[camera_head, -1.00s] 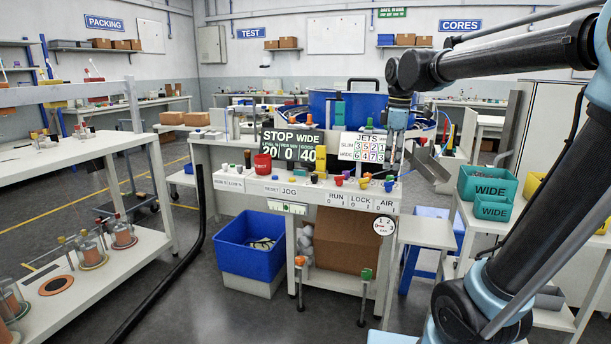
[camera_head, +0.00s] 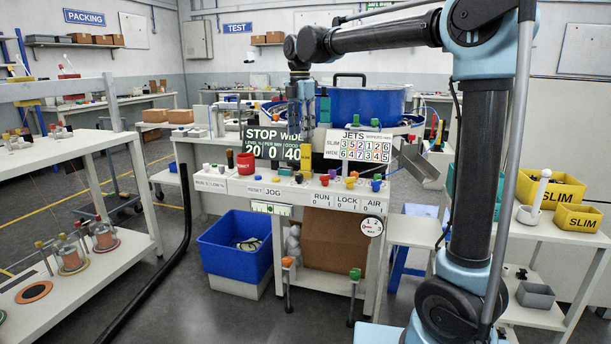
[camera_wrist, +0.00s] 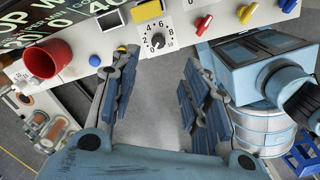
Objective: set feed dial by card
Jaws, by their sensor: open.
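A dial (camera_wrist: 157,41) with a black knob and a printed 0 to 10 scale is on the white panel in the wrist view. Its exact setting is too small to tell. The jets card (camera_head: 361,146), with SLIM and WIDE number rows, stands behind the panel in the head view. A dark board (camera_head: 275,146) beside it reads STOP, WIDE, 20, 0, 40. My gripper (camera_wrist: 160,72) is open and empty, its fingers pointing toward the panel with the dial beyond and between their tips. In the head view my gripper (camera_head: 303,122) hangs in front of the dark board.
A blue feeder bowl (camera_head: 367,103) stands behind. A blue bin (camera_head: 236,244) is under the bench. Yellow SLIM bins (camera_head: 549,190) stand on the right table.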

